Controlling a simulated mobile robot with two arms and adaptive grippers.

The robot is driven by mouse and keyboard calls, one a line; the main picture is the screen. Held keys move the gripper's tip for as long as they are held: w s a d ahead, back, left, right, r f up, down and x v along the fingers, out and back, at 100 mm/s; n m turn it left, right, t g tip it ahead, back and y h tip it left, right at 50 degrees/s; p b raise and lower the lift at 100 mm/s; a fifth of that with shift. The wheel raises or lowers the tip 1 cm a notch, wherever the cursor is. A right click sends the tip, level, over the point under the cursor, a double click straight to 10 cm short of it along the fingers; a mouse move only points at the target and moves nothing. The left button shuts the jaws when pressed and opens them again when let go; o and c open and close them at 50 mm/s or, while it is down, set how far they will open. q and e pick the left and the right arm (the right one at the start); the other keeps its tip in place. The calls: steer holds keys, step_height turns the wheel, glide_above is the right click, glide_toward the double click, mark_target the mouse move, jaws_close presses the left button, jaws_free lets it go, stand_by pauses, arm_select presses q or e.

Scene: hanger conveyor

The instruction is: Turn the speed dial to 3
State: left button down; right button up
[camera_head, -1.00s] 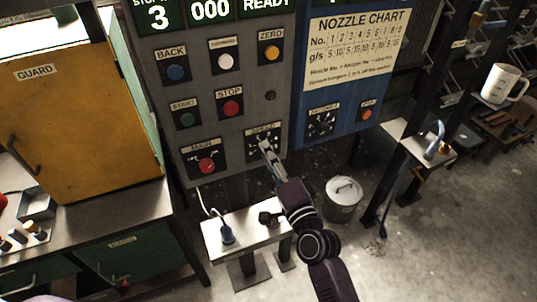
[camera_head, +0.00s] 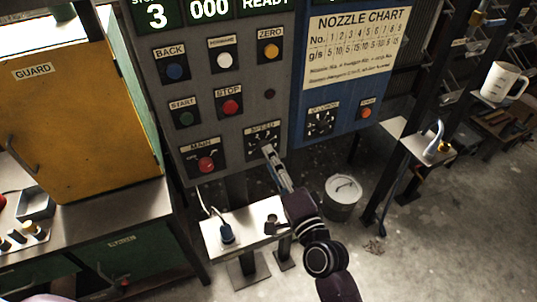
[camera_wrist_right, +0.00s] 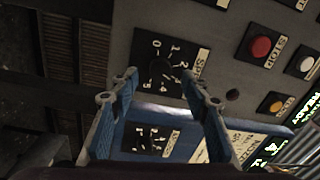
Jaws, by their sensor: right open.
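The speed dial (camera_head: 261,138) is a black panel with white marks and a SPEED label, low on the grey control panel (camera_head: 252,70). My right gripper (camera_head: 269,152) is in front of its lower edge and covers part of it. In the right wrist view the dial's dark round knob (camera_wrist_right: 160,70) shows between the two fingers, with numbers 0 to 5 around it. There my right gripper (camera_wrist_right: 160,80) is open, with a blue finger on each side of the knob in the picture. I cannot tell whether they touch it, or where the knob points. My left gripper is not in view.
The main switch (camera_head: 206,164) is left of the dial, and the red STOP button (camera_head: 231,107) is above. A blue panel (camera_head: 345,112) with another dial (camera_head: 321,122) adjoins on the right. A small white table (camera_head: 245,238) and a lidded bucket (camera_head: 342,192) stand below.

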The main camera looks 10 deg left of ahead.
steer(key=v, duration=0.9)
steer(key=s+d+f+n+g+h, duration=0.2)
steer(key=d+f, duration=0.2)
steer(key=f, duration=0.9)
steer(key=s+d+f+n+g+h+b, duration=0.1)
steer(key=s+d+f+n+g+h, duration=0.15)
steer(key=f, duration=1.05)
steer(key=s+d+f+n+g+h, duration=0.15)
steer(key=d+f, duration=0.25)
steer(key=f, duration=0.8)
steer(key=s+d+f+n+g+h, duration=0.1)
steer(key=s+d+f+g, duration=0.1)
steer(key=s+d+f, duration=0.5)
steer(key=s+d+f+n+g+h, duration=0.2)
steer(key=s+d+f+g, duration=0.1)
steer(key=s+f, duration=0.7)
steer(key=s+d+f+n+g, duration=0.1)
steer(key=s+d+f, duration=0.2)
steer(key=s, duration=0.5)
steer(key=s+d+f+n+g+h+b, duration=0.1)
steer(key=s+d+f+g, duration=0.1)
steer(key=s, duration=0.6)
steer(key=shift+s+d+f, duration=0.4)
steer(key=shift+d+f, duration=0.3)
steer(key=shift+d, duration=0.2)
